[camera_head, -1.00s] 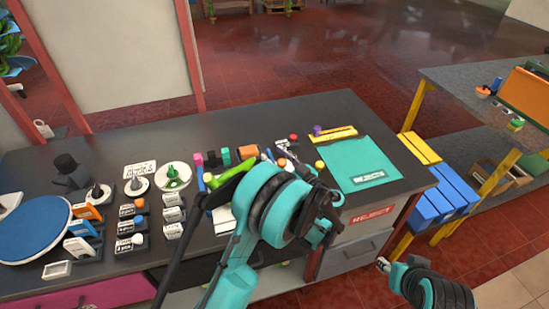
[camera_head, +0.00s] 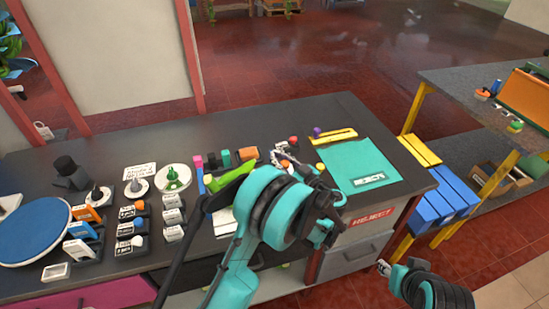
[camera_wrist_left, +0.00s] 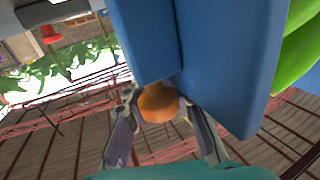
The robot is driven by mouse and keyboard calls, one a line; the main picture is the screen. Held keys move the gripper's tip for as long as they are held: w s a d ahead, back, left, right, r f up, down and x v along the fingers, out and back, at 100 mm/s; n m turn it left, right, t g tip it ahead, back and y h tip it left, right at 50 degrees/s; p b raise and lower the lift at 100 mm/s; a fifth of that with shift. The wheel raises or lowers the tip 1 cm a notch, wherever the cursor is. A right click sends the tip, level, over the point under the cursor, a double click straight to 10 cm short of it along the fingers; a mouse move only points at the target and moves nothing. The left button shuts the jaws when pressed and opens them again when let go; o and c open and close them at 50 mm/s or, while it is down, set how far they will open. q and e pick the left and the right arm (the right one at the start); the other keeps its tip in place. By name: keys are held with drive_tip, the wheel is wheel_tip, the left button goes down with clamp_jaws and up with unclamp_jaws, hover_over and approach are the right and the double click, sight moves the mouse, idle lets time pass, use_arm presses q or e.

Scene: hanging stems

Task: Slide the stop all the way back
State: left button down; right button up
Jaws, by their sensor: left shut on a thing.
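In the left wrist view, a round orange knob (camera_wrist_left: 157,103) sits between the two fingers of my left gripper (camera_wrist_left: 160,112), which is shut on it. The knob stands at a gap between large blue faces (camera_wrist_left: 225,60). I cannot tell whether this knob is the stop. In the head view, my left arm hangs over the middle of the dark bench, and its wrist hides much of what lies under it. My right gripper (camera_head: 384,267) is at the lower right, beyond the bench's end, small and apart from everything; its jaw state is unclear.
A green bar (camera_head: 226,180) and an orange cylinder (camera_head: 247,154) lie by my left wrist. A teal rejects mat (camera_head: 358,166) and yellow strip (camera_head: 333,136) are to the right. Several labelled holders and a blue disc (camera_head: 32,230) fill the left. The bench's back is clear.

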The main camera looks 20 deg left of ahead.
use_arm(q)
drive_tip(key=w+d, duration=0.2)
drive_tip(key=d, duration=0.1)
drive_tip(key=shift+w+d, duration=0.1)
drive_tip(key=shift+d, duration=0.05)
drive_tip(key=c, duration=1.3)
unclamp_jaws()
drive_tip(key=v, duration=1.2)
